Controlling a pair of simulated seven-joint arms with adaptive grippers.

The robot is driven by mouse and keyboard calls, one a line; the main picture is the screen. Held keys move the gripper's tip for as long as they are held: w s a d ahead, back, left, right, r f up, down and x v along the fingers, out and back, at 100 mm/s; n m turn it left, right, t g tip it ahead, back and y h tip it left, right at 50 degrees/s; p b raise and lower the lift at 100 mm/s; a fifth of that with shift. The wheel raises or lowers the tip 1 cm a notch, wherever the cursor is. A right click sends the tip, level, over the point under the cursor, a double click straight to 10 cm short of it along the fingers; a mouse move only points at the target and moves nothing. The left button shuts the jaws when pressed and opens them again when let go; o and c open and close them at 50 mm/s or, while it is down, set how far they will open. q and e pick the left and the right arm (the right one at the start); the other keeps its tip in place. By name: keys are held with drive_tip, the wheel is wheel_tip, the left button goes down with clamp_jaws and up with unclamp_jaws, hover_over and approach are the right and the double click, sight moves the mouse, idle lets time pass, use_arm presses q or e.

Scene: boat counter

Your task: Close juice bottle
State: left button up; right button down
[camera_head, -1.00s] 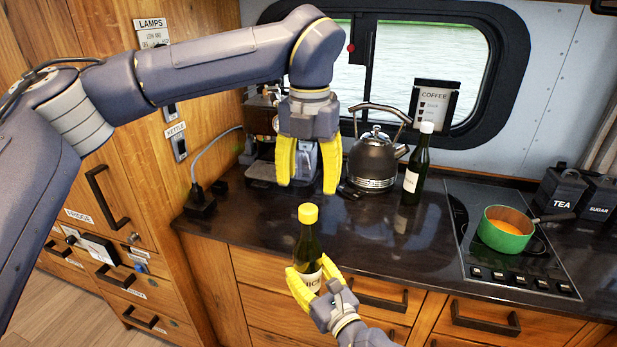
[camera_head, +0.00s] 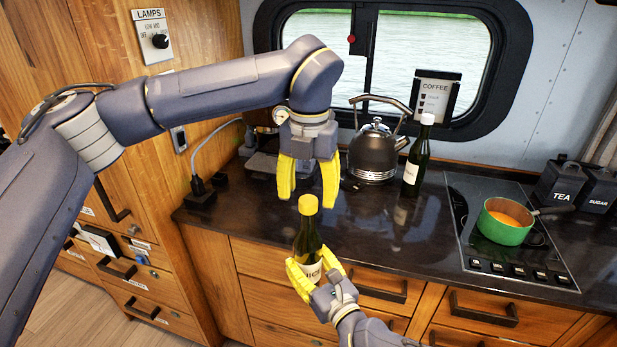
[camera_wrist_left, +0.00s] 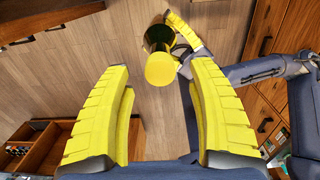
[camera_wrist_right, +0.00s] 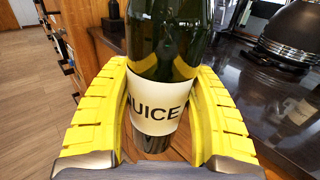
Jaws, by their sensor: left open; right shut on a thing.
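The juice bottle (camera_head: 307,240) is dark green with a yellow cap (camera_head: 308,204) on its top and a pale label. My right gripper (camera_head: 316,272) is shut on it around the label and holds it upright in front of the counter edge. The label reads "JUICE" in the right wrist view (camera_wrist_right: 160,112). My left gripper (camera_head: 308,196) is open and empty, pointing down just above the cap. In the left wrist view the cap (camera_wrist_left: 160,69) shows beyond the open fingers, near the upper middle. How tightly the cap sits cannot be told.
A kettle (camera_head: 374,155), a second green bottle with a white cap (camera_head: 417,160), and a hob (camera_head: 478,222) with a green pot (camera_head: 505,230) are on the dark counter (camera_head: 400,235). A coffee machine (camera_head: 262,160) stands behind my left gripper. The counter's front middle is clear.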

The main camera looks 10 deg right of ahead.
use_arm(q)
drive_tip(key=shift+f, duration=1.35)
drive_tip(key=shift+c, duration=0.3)
clamp_jaws()
drive_tip(key=shift+c, duration=0.4)
unclamp_jaws()
drive_tip(key=shift+r, duration=0.1)
wheel_tip(320, 180, up, 12)
drive_tip(key=shift+s, duration=0.1)
